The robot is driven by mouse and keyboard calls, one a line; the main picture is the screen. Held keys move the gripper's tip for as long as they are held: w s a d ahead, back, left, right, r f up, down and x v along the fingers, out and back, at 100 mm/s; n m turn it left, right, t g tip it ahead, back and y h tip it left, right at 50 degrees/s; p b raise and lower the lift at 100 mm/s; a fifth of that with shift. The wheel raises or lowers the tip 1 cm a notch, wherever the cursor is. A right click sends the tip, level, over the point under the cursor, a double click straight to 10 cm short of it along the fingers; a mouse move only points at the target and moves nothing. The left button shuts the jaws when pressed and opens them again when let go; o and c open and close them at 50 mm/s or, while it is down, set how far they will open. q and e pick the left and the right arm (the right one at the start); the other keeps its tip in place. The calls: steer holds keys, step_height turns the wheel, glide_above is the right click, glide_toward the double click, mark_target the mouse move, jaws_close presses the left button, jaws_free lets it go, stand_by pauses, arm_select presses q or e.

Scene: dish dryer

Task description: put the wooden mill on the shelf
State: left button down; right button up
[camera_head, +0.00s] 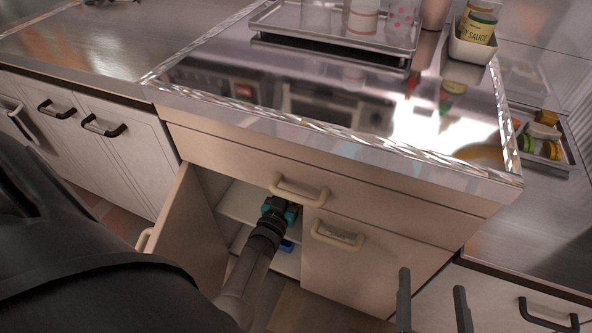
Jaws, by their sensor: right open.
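A brown cylinder (434,13) stands on the counter at the top of the view, cut off by the frame edge. It may be the wooden mill; I cannot tell. A pale shelf (240,203) shows inside the open cabinet below the counter. My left gripper (278,208) is at this cabinet opening, and its fingers are too small and hidden to read. My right gripper (434,285) is at the bottom right, in front of the closed cabinet fronts. Its two dark fingers are apart with nothing between them.
The cabinet door (188,230) stands open on the left. A closed drawer (385,212) lies above the opening. A metal tray (335,40) with cups and a container (470,48) with a sauce jar stand on the counter. The counter's front is clear. Another tray (572,158) holds food at right.

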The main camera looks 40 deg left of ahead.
arm_select(q)
steer(key=shift+f, duration=0.15)
arm_select(e)
steer(key=shift+s+a+r+t, duration=0.1)
steer(key=shift+s+r+t, duration=0.2)
steer(key=shift+t, duration=0.1)
arm_select(q)
steer(key=shift+w+f, duration=0.1)
steer(key=shift+f, duration=0.05)
steer(key=shift+c, duration=2.2)
jaws_free()
